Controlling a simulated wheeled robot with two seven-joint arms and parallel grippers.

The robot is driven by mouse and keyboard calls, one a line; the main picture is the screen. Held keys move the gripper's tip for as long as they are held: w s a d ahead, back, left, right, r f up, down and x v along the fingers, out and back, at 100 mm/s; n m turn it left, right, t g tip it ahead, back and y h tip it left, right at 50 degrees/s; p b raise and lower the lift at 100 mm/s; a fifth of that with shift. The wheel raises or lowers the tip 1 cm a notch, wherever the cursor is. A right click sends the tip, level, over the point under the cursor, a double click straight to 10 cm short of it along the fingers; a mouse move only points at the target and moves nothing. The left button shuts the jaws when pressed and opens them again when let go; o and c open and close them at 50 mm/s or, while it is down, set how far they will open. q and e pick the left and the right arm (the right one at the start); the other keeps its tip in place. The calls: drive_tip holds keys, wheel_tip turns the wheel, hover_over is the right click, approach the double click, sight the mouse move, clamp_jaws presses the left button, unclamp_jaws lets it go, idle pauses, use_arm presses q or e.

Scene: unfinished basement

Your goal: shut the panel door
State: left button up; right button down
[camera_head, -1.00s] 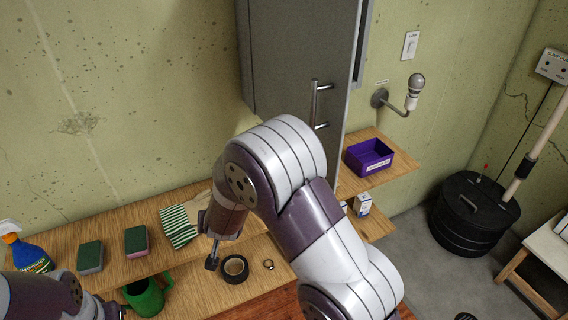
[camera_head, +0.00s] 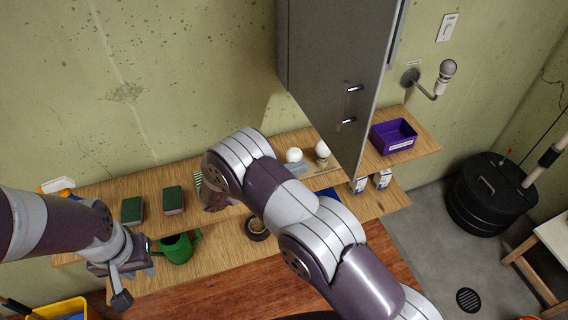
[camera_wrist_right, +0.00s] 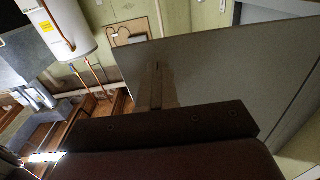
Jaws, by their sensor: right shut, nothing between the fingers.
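The grey panel door (camera_head: 325,75) hangs on the back wall in the head view and stands open, swung out from the wall. Its metal bar handle (camera_head: 350,105) is on the face towards me. In the right wrist view a broad grey panel (camera_wrist_right: 230,75), seemingly the door, fills the middle and right. My right gripper (camera_wrist_right: 154,75) is shut and empty in front of that panel; I cannot tell whether it touches. In the head view it is hidden behind its own arm. My left gripper (camera_head: 122,285) is over the bench's left part, away from the door; its jaws are unclear.
A wooden shelf holds dark green sponges (camera_head: 173,200), light bulbs (camera_head: 294,155) and a purple bin (camera_head: 394,136). A green watering can (camera_head: 178,247) and black tape roll (camera_head: 257,228) are below. A wall lamp (camera_head: 440,78) sits right of the door.

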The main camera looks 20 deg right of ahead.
sight(335, 156)
drive_tip(key=d+p, duration=0.1)
drive_tip(key=d, duration=0.1)
drive_tip(key=d+p, duration=0.1)
drive_tip(key=d, duration=0.1)
drive_tip(key=d+p, duration=0.1)
drive_tip(key=d, duration=0.1)
drive_tip(key=shift+w+d+r+p, duration=0.2)
drive_tip(key=shift+w+r+p, duration=0.1)
drive_tip(key=shift+w+d+f, duration=0.15)
drive_tip(key=shift+d+f, duration=0.15)
drive_tip(key=shift+d, duration=0.4)
